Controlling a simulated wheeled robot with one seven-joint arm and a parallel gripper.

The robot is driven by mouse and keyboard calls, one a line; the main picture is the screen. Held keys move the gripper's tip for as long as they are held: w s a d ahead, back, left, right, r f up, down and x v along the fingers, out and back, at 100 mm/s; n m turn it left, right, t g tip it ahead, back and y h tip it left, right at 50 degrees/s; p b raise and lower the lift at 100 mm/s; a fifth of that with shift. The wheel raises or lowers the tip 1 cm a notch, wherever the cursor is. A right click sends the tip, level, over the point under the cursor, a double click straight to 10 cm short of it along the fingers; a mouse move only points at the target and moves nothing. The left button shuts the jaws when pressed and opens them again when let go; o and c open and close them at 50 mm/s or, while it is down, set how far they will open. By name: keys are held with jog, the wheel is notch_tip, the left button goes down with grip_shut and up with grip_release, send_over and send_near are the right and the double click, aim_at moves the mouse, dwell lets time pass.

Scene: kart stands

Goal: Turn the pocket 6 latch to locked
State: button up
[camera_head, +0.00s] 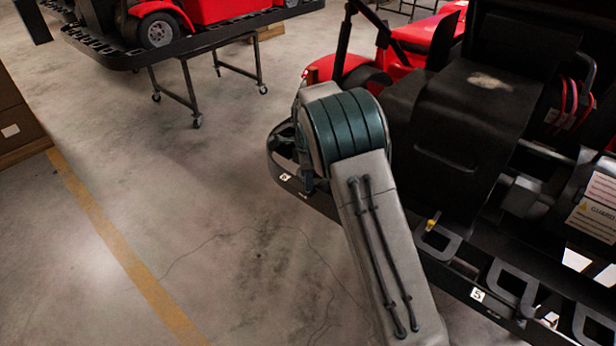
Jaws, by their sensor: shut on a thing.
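The dark stand rail of the near kart (458,284) runs from the middle of the view to the lower right, with pocket openings along it. A small white tag (285,177) sits at its rounded left end; its mark is too small to read surely, perhaps a 6. Another tag (477,294) reads 5. A small yellow-tipped piece (432,223) stands at a pocket between the two tags; I cannot tell whether it is a latch. My arm covers part of the rail near the left tag. My gripper does not show, and I cannot make out the pocket 6 latch.
A red and black kart (455,130) fills the right side above the rail. A second stand (190,42) with a red kart is at the upper left, on wheeled legs. A brown box (15,120) stands at the left edge. The concrete floor with a yellow line (125,255) is clear.

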jog(key=shift+w+r+m, duration=0.1)
jog(key=shift+m, duration=0.2)
jog(key=o, duration=1)
jog(key=shift+c, duration=0.2)
notch_tip(320, 180, up, 14)
jog(key=b, duration=0.1)
